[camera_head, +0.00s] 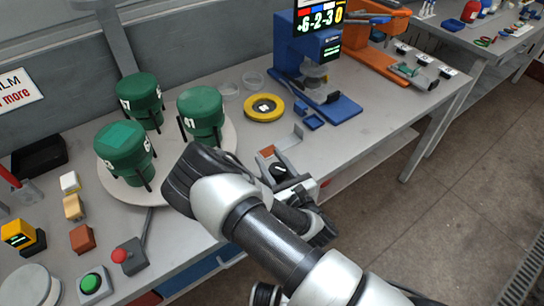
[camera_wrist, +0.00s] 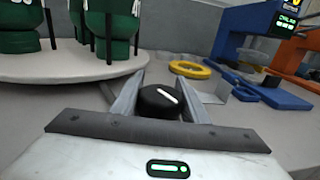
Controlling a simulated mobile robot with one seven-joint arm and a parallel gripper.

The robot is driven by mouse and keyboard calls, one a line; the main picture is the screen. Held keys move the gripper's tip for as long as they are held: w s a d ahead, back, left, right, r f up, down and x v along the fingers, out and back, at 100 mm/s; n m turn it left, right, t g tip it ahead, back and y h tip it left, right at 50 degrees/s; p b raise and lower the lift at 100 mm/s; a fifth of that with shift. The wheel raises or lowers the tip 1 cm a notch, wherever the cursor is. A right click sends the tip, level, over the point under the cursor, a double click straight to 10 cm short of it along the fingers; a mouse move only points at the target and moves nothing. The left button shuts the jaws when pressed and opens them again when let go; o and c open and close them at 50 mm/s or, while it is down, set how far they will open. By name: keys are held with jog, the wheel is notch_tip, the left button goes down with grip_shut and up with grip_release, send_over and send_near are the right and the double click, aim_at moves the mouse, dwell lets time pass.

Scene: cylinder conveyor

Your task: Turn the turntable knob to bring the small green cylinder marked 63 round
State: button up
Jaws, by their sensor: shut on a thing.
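The turntable (camera_head: 226,143) is a pale round plate with several green cylinders standing on it. These are a front-left cylinder (camera_head: 124,150), a back cylinder (camera_head: 140,98) and a right cylinder (camera_head: 202,114). Their white marks are too small or turned to read surely, so I cannot tell which is 63. The black turntable knob (camera_wrist: 160,103) has a white line and sits between my gripper's (camera_wrist: 163,82) two fingers, which are shut on it. The knob (camera_head: 278,170) also shows in the head view beside my wrist. The turntable's edge (camera_wrist: 70,72) is at left in the wrist view.
A yellow ring (camera_head: 264,108) and a blue device (camera_head: 318,95) with a lit display stand behind the knob. My arm covers the table's front edge.

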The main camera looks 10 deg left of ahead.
jog(key=shift+s+a+r+n+g+y+p, duration=0.15)
jog(key=shift+n+g+y+p, duration=0.45)
jog(key=shift+p, duration=0.55)
jog(key=shift+s+a+r+n+g+y+p, duration=0.15)
jog(key=shift+n+g+y+p, duration=0.45)
jog(key=shift+p, duration=0.55)
jog(key=shift+s+a+n+g+y+p, duration=0.15)
jog(key=shift+n+g+y+p, duration=0.3)
jog(key=shift+g+p, duration=0.3)
jog(key=shift+s+a+n+g+y+p, duration=0.1)
jog(key=shift+n+g+y+p, duration=0.35)
jog(key=shift+g+p, duration=0.3)
dwell(1.3)
jog(key=o, duration=1.1)
jog(key=shift+f, duration=0.1)
jog(key=shift+c, duration=0.2)
jog(key=shift+d+f, duration=0.15)
